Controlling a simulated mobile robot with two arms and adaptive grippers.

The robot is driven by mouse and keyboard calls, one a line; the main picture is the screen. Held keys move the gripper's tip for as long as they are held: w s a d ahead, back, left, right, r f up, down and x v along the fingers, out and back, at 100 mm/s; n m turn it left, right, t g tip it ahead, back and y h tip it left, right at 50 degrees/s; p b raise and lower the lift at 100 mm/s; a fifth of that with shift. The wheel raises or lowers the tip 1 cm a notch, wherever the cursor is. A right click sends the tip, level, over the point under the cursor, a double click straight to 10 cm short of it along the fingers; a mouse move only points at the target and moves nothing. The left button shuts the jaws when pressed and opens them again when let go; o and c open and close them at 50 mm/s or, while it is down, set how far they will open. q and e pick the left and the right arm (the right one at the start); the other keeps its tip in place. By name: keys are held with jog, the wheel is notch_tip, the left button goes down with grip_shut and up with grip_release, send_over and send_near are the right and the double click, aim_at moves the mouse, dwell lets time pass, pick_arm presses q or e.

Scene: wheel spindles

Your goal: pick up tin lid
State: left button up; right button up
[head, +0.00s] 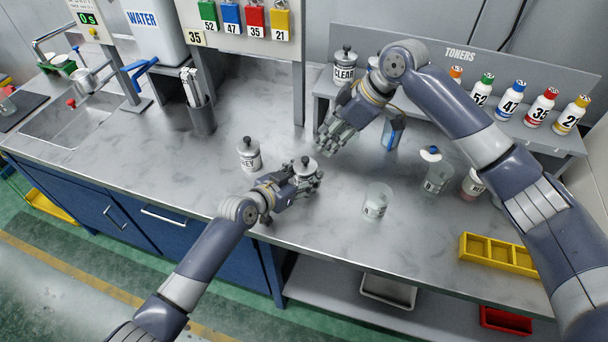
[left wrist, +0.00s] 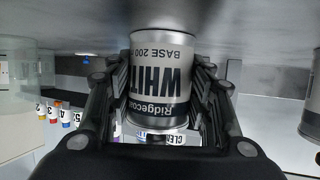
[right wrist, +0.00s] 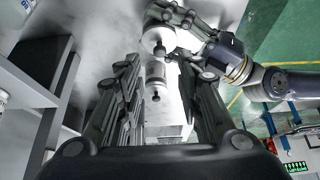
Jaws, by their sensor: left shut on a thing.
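My left gripper (head: 310,184) is shut around the body of a silver tin (left wrist: 160,75) labelled WHITE, which is upside down in the left wrist view. The tin's lid (head: 304,167) has a dark knob and sits on top; it also shows in the right wrist view (right wrist: 158,44). My right gripper (head: 328,140) is open and empty, above the counter behind the held tin. Its fingers stand apart on both sides of the right wrist view (right wrist: 160,105).
Another lidded tin (head: 249,155) stands left of the held tin. A toner shelf (head: 480,98) with a CLEAR tin (head: 344,66) lines the back. A yellow tray (head: 497,252) lies front right.

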dwell(0.4)
jog(key=shift+o, duration=0.8)
jog(key=n+h, duration=0.6)
jog(key=n, duration=1)
send_near(305, 158)
jog(key=shift+g, duration=0.3)
jog(key=f, duration=0.2)
jog(key=w+f, duration=0.1)
jog(key=f, duration=0.5)
jog(key=shift+w+d+f, duration=0.1)
jog(key=shift+w+f, duration=0.1)
jog(key=shift+f, duration=0.05)
jog(key=c, duration=0.9)
